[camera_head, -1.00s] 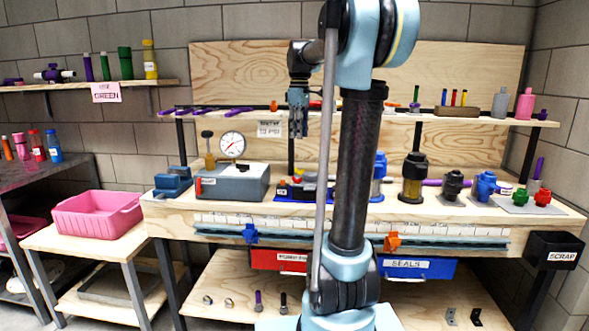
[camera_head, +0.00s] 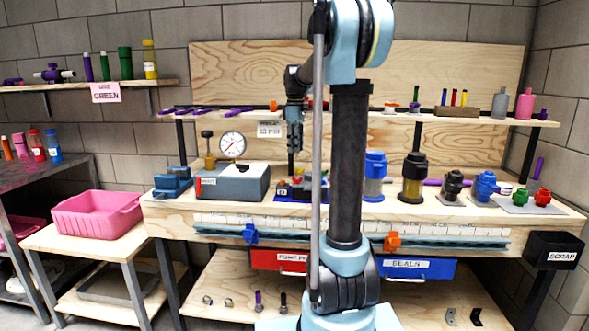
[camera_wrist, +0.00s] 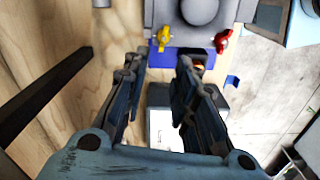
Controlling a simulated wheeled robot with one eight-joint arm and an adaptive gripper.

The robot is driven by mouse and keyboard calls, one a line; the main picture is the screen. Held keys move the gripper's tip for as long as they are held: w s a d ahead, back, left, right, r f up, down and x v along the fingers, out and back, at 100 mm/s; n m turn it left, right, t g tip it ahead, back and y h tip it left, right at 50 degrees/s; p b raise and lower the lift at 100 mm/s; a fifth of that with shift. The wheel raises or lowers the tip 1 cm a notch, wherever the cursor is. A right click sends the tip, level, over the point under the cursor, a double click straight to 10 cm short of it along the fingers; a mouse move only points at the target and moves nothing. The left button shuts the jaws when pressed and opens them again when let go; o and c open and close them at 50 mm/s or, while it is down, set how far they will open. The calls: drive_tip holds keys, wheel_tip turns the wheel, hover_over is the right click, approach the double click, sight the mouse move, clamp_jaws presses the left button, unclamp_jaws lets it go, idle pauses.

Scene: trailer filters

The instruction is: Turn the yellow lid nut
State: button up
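A small yellow nut (camera_wrist: 163,37), shaped like a wing nut, sits at the near left corner of a grey lidded housing (camera_wrist: 190,38) in the wrist view. A red one (camera_wrist: 222,40) sits at its near right corner. The housing stands on a blue base (camera_wrist: 185,57). In the head view this fixture (camera_head: 290,193) is on the bench, partly hidden by my arm. My gripper (camera_wrist: 158,68) is open and empty, its fingers apart. In the head view my gripper (camera_head: 295,138) hangs above the fixture, clear of it.
A grey box with a gauge (camera_head: 233,182) stands left of the fixture. Blue (camera_head: 375,178) and black-topped (camera_head: 412,178) filter housings stand to the right. A shelf (camera_head: 400,118) runs behind along the bench. A pink bin (camera_head: 97,214) is on the left table.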

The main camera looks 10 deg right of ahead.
sight(299, 171)
wheel_tip(299, 171, down, 9)
drive_tip(key=shift+r, duration=0.15)
idle(0.4)
clamp_jaws()
